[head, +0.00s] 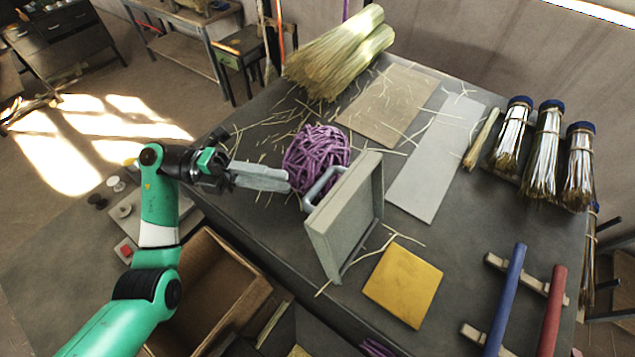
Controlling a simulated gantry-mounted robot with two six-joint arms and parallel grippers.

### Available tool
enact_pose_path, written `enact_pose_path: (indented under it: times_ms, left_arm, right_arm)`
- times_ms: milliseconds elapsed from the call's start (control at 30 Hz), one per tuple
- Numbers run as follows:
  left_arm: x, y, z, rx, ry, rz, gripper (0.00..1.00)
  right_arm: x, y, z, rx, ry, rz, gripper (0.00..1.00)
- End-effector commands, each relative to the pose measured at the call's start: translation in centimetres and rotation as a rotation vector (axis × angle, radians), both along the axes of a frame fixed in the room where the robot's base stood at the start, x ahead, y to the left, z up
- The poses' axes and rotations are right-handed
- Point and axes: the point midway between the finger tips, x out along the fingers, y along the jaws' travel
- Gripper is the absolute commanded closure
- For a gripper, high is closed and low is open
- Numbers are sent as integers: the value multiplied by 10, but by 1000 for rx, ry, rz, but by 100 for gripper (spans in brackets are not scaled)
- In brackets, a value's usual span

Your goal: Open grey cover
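The grey cover (345,222) stands on edge, tilted up near the front left edge of the dark table. Its grey handle (322,186) sticks out on the left side, towards my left gripper. My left gripper (287,182) is just left of the handle, with its pale grey fingers pointing right. The fingers look close together and appear apart from the handle, but I cannot tell whether they are open or shut. My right gripper is not in view.
A purple cord bundle (316,152) lies just behind the handle. A yellow square (403,284) lies right of the cover. A blue bar (508,292) and a red bar (552,312) sit at front right. An open brown box (212,290) is below my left arm.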

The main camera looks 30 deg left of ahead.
Motion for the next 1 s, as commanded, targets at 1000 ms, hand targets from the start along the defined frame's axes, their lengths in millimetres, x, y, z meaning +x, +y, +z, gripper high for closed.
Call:
enact_pose_path:
  times_ms: [1000]
  left_arm:
    - [19, -76, 4, 0, -2, -1, 100]
  right_arm:
    - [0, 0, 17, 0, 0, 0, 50]
